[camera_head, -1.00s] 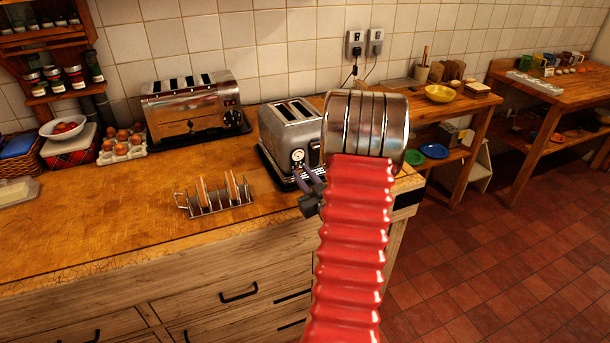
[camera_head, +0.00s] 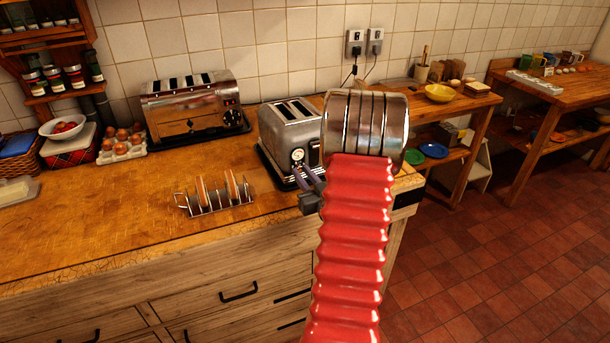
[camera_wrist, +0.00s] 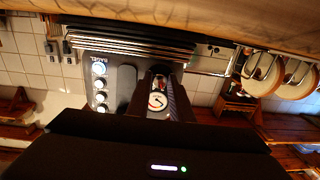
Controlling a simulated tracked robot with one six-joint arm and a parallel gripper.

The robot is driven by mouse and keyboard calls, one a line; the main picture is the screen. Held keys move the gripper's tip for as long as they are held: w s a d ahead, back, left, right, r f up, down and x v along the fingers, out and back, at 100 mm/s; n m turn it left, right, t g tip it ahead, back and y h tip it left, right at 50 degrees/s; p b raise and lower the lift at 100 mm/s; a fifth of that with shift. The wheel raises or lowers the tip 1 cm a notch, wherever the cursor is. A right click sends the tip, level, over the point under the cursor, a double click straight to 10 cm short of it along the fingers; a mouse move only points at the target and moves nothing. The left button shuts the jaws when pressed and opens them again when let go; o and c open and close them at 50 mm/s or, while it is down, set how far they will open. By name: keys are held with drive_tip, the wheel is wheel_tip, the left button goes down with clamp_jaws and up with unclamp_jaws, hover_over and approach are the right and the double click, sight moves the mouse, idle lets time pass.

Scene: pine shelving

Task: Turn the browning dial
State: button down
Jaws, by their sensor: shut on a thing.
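The chrome toaster (camera_head: 290,127) stands near the counter's right end, partly hidden behind my arm. Its browning dial (camera_head: 297,155) has a pale round face on the front. In the wrist view the toaster (camera_wrist: 126,75) appears upside down, and the dial (camera_wrist: 157,102) shows a white face with a dark and red pointer. My gripper (camera_head: 311,178) is at the toaster's front. In the wrist view its two dark fingers (camera_wrist: 163,88) stand on either side of the dial, closed on it. The exact contact is partly hidden by the fingers.
A toast rack with slices (camera_head: 215,195) stands on the counter left of my gripper. A wider toaster (camera_head: 195,106) stands behind it. In the wrist view, a column of round knobs (camera_wrist: 100,83) lies beside the dial on the same toaster.

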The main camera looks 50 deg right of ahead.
drive_tip(key=c, duration=1.6)
unclamp_jaws()
drive_tip(key=shift+o, duration=0.2)
drive_tip(key=v, duration=1.4)
drive_tip(key=shift+w+d+f, duration=0.1)
